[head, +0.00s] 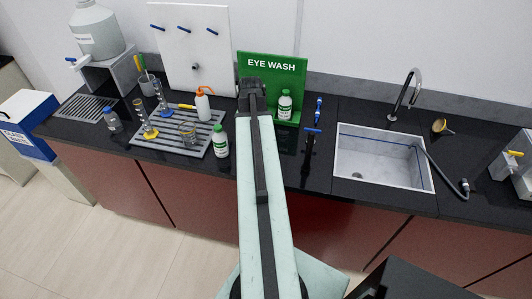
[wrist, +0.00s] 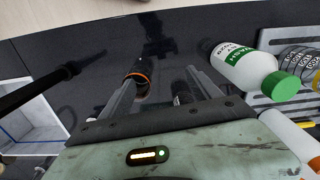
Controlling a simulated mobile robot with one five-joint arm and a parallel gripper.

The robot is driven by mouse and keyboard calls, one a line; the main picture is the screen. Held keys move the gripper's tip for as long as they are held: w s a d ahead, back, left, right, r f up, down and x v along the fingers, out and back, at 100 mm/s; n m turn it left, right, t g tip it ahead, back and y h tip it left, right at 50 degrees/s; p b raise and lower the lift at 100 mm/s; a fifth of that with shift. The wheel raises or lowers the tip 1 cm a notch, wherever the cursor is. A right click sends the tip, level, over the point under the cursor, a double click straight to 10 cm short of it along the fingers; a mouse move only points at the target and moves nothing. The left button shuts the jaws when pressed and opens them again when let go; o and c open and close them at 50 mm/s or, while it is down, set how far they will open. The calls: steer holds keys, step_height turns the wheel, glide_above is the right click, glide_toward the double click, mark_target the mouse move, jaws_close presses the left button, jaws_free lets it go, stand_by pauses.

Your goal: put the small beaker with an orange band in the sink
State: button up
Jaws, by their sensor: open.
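A small clear beaker with an orange band (wrist: 140,79) stands on the black counter in the wrist view. It is close to my left-hand finger in that picture, and I cannot tell whether they touch. My gripper (wrist: 161,75) is open, with its two fingers spread and the beaker at the left side of the gap. In the head view my arm covers this spot, so the beaker and fingertips are hidden there. The sink (head: 345,152) is a white basin at the right of the head view. Its corner shows at the left of the wrist view (wrist: 38,112).
A drying tray (head: 165,143) with glassware stands left of my arm. The tap (head: 404,95) rises behind the sink, and a blue-handled fitting (head: 312,131) stands between arm and sink.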

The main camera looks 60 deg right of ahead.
steer(key=s+d+m, duration=0.1)
steer(key=s+d, duration=0.2)
steer(key=s, duration=0.1)
steer(key=f+b, duration=0.8)
steer(key=shift+w+d+f, duration=0.1)
steer(key=shift+d, duration=0.2)
steer(key=shift+r, duration=0.2)
jaws_close()
